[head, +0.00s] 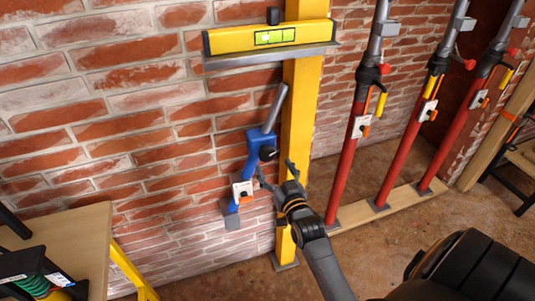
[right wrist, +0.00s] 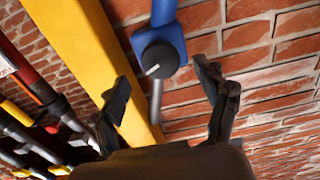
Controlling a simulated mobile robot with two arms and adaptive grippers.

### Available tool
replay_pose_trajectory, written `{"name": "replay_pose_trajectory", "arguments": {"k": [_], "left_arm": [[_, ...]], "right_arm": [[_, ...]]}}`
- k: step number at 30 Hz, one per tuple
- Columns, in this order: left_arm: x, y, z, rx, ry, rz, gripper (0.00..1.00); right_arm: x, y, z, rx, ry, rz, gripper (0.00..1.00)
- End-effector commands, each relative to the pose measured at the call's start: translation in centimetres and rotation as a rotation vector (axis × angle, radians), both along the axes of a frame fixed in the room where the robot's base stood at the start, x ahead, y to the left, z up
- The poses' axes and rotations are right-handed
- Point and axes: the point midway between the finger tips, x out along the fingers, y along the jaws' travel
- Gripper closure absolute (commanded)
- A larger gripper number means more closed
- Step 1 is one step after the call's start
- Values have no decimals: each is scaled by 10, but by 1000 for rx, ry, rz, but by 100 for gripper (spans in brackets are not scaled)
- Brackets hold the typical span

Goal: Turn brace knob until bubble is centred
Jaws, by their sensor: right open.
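The yellow spirit level (head: 225,42) sits on a grey ledge across the yellow post (head: 300,105). Its green vial (head: 275,37) shows a brighter patch in the left part, which looks like the bubble; it is small. The blue brace (head: 258,140) leans against the wall left of the post, with a black round knob (head: 267,154) on it. The knob with its pale pointer also shows in the right wrist view (right wrist: 157,62). My right gripper (head: 276,172) is open, just below the knob. In the right wrist view its fingers lie either side, apart from the knob. My left gripper is out of view.
Several red props (head: 343,165) with grey tops stand right of the post on a wooden sill (head: 400,203). A wooden table (head: 85,245) with black gear and green coils is at lower left. The brick wall is close behind the brace.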

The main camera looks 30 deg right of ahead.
Motion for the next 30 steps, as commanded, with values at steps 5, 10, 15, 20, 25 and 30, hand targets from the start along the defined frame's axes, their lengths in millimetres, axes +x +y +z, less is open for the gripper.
{"name": "replay_pose_trajectory", "arguments": {"k": [5,10,15,20,25,30], "left_arm": [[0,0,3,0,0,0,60],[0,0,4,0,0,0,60],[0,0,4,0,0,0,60],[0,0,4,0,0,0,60],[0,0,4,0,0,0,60],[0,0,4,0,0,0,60]], "right_arm": [[35,-9,2,-1,-2,0,26],[54,-14,1,-1,-1,0,26],[61,-16,0,0,0,0,26],[61,-16,0,0,0,0,26],[61,-16,0,0,0,0,44],[61,-16,0,0,0,0,79]]}}
